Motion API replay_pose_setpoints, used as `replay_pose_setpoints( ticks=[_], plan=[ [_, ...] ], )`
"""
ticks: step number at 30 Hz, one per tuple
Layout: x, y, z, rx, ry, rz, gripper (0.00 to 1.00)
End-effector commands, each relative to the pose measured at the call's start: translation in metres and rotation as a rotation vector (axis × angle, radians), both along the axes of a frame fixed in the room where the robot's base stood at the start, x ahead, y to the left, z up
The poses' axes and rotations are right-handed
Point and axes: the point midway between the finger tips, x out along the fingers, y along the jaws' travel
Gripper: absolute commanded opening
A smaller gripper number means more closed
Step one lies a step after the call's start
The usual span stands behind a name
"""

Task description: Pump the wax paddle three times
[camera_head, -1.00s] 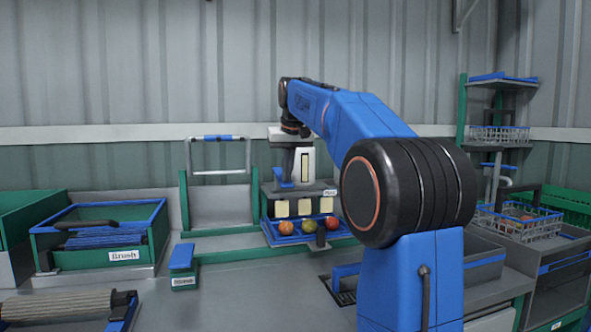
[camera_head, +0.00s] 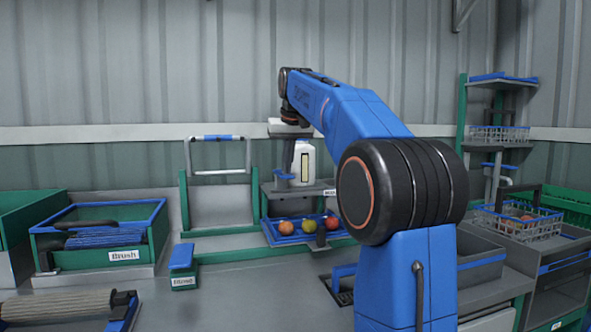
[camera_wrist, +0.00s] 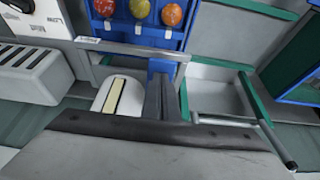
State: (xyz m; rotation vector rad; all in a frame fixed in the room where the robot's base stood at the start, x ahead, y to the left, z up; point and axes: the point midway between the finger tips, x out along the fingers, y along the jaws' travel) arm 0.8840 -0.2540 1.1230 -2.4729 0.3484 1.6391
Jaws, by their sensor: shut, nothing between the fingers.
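The wax paddle (camera_head: 284,177) is a small blue lever in front of a white wax bottle (camera_head: 305,162) with a pale yellow strip, on a grey shelf. My gripper (camera_head: 288,168) points down beside the bottle, its fingertips at the paddle. In the wrist view my gripper (camera_wrist: 161,82) is shut and empty, with blue behind its fingertips; whether they touch the paddle I cannot tell. The white bottle (camera_wrist: 115,97) is left of the fingers there. Below the shelf, a blue tray (camera_head: 272,240) holds three tomatoes: orange (camera_head: 285,228), greenish (camera_head: 309,226) and red (camera_head: 332,223).
A grey frame with a blue-gripped handle (camera_head: 219,138) stands left of the shelf. Racks with wire baskets (camera_head: 515,222) stand at the right. The bench front is mostly clear.

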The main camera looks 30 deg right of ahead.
Motion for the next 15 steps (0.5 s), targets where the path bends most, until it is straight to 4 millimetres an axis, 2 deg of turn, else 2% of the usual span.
replay_pose_setpoints(
  ticks=[15],
  plan=[
    [0.0,0.0,-0.019,0.001,0.002,0.0,0.0]
  ],
)
